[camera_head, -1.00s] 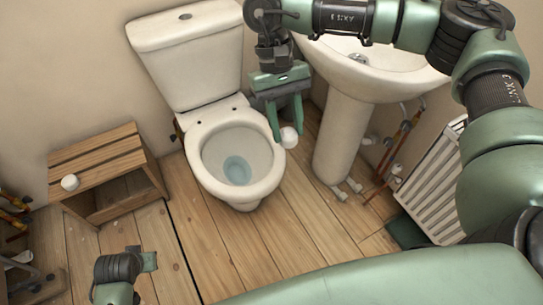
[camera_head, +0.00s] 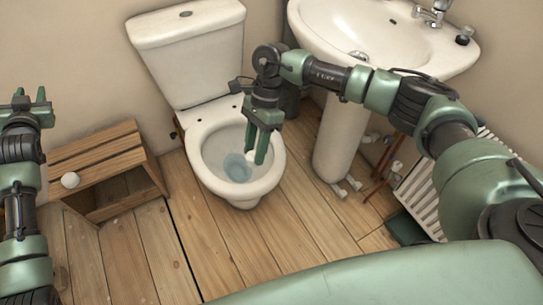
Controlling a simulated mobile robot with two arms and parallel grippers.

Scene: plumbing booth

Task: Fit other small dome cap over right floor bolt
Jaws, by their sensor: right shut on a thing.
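My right gripper (camera_head: 256,156) is over the front right part of the toilet (camera_head: 217,190) bowl in the head view, fingers pointing down. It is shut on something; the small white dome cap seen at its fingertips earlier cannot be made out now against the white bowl. Another white rounded cap (camera_head: 70,180) sits on the wooden step stool (camera_head: 97,153) at the left. My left gripper (camera_head: 30,97) is raised at the far left, fingers pointing up, apart and empty. The right floor bolt is not visible; the toilet and my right arm may cover it.
The washbasin (camera_head: 385,45) on its pedestal (camera_head: 340,140) stands right of the toilet. A white radiator (camera_head: 425,200) and copper pipes stand further right. The plank floor (camera_head: 225,245) in front of the toilet is clear.

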